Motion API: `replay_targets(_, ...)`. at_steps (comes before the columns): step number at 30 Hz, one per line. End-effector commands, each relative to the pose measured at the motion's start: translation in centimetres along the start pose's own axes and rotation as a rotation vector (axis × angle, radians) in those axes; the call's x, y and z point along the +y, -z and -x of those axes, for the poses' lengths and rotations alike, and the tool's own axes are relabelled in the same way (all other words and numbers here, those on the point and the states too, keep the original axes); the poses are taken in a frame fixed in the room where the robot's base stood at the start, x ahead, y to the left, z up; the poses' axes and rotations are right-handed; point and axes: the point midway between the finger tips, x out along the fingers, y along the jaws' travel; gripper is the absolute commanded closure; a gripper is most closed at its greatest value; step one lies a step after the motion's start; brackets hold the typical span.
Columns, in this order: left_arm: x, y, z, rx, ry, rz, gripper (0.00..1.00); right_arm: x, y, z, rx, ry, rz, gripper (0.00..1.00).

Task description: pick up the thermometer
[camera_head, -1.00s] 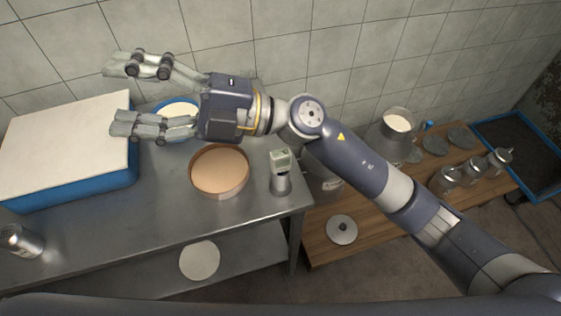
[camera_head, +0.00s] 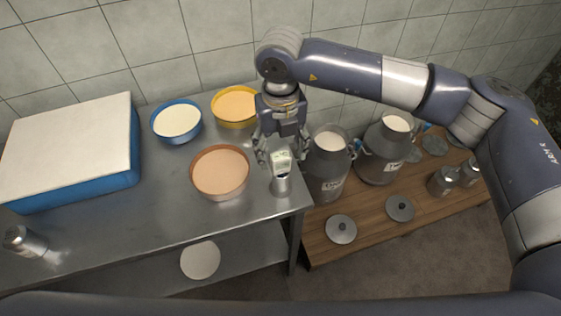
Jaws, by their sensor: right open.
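The thermometer (camera_head: 281,158) is a small device with a pale, boxy head. It stands upright in a metal cup (camera_head: 281,187) near the right end of the steel table. My right gripper (camera_head: 281,154) points down just above and behind it. Its fingers are open, one on each side of the thermometer's head, and I cannot tell whether they touch it. The thermometer's lower part is hidden in the cup. My left gripper is not in view.
A brown-rimmed bowl (camera_head: 220,173) stands close left of the cup. A yellow bowl (camera_head: 236,107), a blue bowl (camera_head: 177,121) and a large blue box (camera_head: 75,190) are further left. Milk cans (camera_head: 327,168) stand right of the table on a wooden platform (camera_head: 370,215).

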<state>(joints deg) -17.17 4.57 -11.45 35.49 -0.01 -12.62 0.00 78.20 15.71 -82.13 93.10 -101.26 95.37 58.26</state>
Motion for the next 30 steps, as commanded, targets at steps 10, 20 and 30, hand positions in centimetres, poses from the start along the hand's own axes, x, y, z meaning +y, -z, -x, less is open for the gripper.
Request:
replay_targets(10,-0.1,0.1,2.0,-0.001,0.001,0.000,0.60,0.1,0.1,-2.9,0.004,-0.004,0.002,0.38)
replay_targets(20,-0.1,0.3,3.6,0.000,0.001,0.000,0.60,0.1,0.0,-6.8,0.001,-0.004,0.003,0.38)
replay_targets(30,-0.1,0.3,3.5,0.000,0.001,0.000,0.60,0.1,0.0,-7.0,0.000,-0.004,0.003,0.66)
